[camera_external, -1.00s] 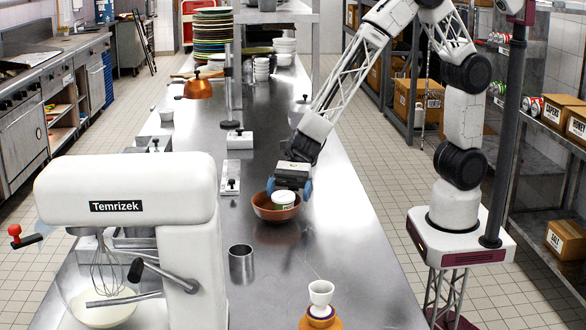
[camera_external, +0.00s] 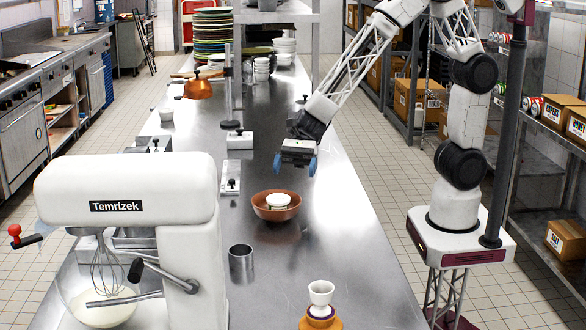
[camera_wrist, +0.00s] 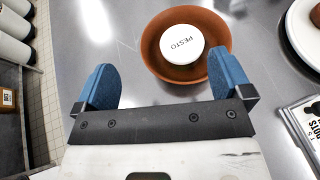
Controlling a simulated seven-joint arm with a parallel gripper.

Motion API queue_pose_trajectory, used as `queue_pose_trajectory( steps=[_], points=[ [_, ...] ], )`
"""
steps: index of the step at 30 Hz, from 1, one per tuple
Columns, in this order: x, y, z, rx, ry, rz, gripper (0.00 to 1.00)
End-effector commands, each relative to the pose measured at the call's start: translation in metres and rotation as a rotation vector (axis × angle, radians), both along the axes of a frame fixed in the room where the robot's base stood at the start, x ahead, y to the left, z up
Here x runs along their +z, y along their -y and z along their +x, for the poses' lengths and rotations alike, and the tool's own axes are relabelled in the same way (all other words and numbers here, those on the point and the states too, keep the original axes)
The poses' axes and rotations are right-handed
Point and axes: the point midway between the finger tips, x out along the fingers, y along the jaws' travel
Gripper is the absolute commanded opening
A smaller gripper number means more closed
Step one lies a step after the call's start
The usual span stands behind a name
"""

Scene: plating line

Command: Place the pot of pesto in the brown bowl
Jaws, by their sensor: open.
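The pot of pesto (camera_external: 278,200) has a white lid and sits inside the brown bowl (camera_external: 258,211) on the steel counter. In the wrist view the pot's lid (camera_wrist: 181,44) reads PESTO, and the bowl's rim (camera_wrist: 152,62) surrounds it. My gripper (camera_external: 295,166) is open and empty, above and a little to the right of the bowl in the external view. Its blue fingers (camera_wrist: 163,85) are spread apart in the wrist view, with the bowl beyond them. The pot is not touched by the fingers.
A metal cup (camera_external: 241,263) and a white mixer (camera_external: 130,205) stand at the front left. An egg-cup-like white cup (camera_external: 321,291) stands on an orange piece at the front. The counter (camera_external: 330,215) right of the bowl is clear.

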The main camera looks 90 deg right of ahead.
Motion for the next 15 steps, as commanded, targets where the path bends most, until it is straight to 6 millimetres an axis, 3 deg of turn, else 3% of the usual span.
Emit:
queue_pose_trajectory(
  steps=[6, 15],
  points=[
    [0.01, 0.023, -0.007, -0.002, 0.001, 0.0, 0.97],
    [0.016, 0.036, -0.012, -0.001, 0.0, 0.0, 0.97]
  ],
)
